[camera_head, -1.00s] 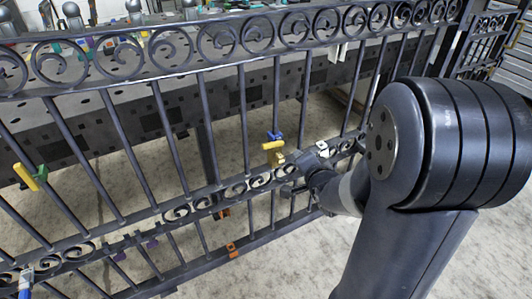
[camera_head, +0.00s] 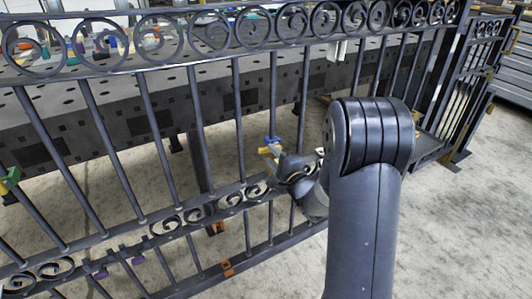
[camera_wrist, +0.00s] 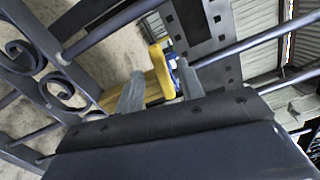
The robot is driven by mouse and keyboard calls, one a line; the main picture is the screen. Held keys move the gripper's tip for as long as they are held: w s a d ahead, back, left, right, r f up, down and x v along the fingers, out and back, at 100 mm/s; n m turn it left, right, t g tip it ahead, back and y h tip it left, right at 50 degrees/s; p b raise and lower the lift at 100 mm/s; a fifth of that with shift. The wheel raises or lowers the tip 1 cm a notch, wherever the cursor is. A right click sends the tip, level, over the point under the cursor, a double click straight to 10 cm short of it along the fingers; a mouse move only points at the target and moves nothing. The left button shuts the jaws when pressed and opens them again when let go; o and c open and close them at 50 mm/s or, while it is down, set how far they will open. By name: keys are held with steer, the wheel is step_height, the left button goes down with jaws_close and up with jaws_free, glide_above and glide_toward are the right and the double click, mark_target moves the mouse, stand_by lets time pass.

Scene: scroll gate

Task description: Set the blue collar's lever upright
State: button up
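The blue collar (camera_head: 272,139) sits on an upright bar of the dark metal gate, in the middle of the head view. Its yellow lever (camera_head: 265,150) sticks out sideways to the left, partly hidden by my gripper (camera_head: 281,158). In the wrist view, the yellow lever (camera_wrist: 160,72) shows between and behind the two grey fingers of my gripper (camera_wrist: 160,70). The fingers are apart. A gap shows beside the right finger; I cannot tell whether the left finger touches the lever. Only a sliver of the blue collar (camera_wrist: 173,64) shows there.
A green collar (camera_head: 11,176) is on a bar at the far left. Purple collars (camera_head: 137,260) and orange collars (camera_head: 227,268) are on lower bars. Scrollwork (camera_head: 230,199) runs below the blue collar. A perforated table (camera_head: 110,120) stands behind the gate.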

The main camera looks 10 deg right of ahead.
mark_target(267, 152)
steer(key=shift+x, duration=2.15)
steer(key=shift+c, duration=0.2)
jaws_close()
